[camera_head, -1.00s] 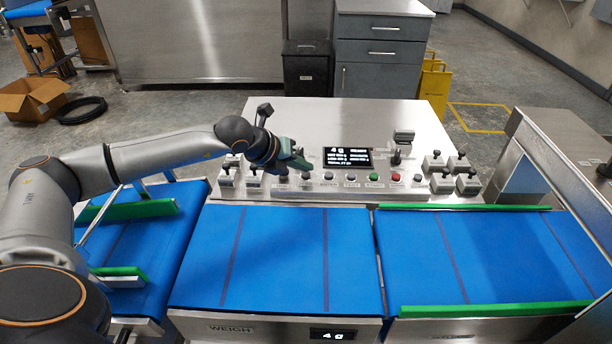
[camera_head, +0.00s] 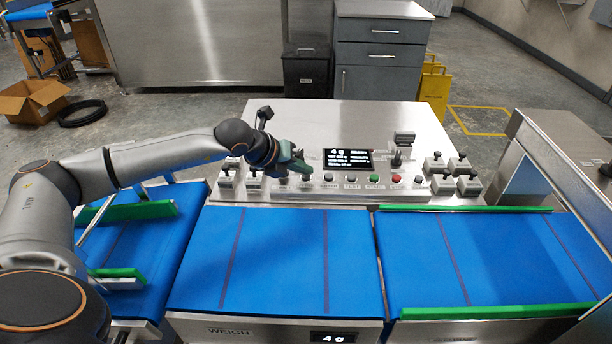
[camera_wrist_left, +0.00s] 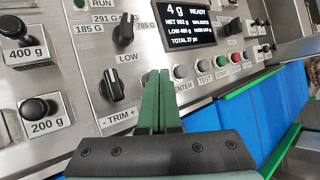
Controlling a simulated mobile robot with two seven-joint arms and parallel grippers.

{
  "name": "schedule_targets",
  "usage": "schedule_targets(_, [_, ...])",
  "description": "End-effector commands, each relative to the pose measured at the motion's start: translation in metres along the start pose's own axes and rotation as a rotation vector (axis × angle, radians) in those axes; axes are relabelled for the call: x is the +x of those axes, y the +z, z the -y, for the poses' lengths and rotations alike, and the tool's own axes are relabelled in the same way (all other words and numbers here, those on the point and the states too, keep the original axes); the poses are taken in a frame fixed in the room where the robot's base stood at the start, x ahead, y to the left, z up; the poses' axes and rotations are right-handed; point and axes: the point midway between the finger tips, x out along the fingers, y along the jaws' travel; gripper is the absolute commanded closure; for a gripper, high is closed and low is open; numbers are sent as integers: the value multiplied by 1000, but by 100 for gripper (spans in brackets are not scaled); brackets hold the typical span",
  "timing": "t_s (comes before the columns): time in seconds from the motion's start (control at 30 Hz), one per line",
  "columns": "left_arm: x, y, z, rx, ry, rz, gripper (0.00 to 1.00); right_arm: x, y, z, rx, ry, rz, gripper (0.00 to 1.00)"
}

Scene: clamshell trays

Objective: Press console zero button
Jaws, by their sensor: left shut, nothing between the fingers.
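The console (camera_head: 290,118) is a steel panel with a dark screen (camera_head: 347,158) and a row of small round buttons along its front. The screen also shows in the left wrist view (camera_wrist_left: 190,25) and reads "4 g READY". My left gripper (camera_head: 307,172) is shut and empty, its green fingertips low over the left part of the button row. In the left wrist view the closed fingers (camera_wrist_left: 157,74) point at the panel just left of the grey ENTER button (camera_wrist_left: 181,71). No zero label is readable; the fingers hide that spot. Contact cannot be told. My right gripper is out of view.
TEST (camera_wrist_left: 203,66), green START (camera_wrist_left: 221,60) and red STOP (camera_wrist_left: 236,56) buttons run to the right. A TRIM knob (camera_wrist_left: 112,92) and LOW knob (camera_wrist_left: 123,33) stand left of the fingers. Blue belts (camera_head: 270,260) lie in front. Weights (camera_head: 470,183) stand at the console's right.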

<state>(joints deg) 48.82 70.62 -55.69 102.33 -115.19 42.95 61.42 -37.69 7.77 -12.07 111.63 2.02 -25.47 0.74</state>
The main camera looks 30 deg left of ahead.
Motion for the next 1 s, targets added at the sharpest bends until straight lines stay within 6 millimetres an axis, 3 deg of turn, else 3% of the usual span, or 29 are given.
schedule_targets(0.57, [2, -3, -2, 0, 1, -4, 100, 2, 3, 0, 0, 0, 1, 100])
schedule_targets(1.0, [-10, 6, 7, 0, 1, -3, 100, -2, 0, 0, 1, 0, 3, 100])
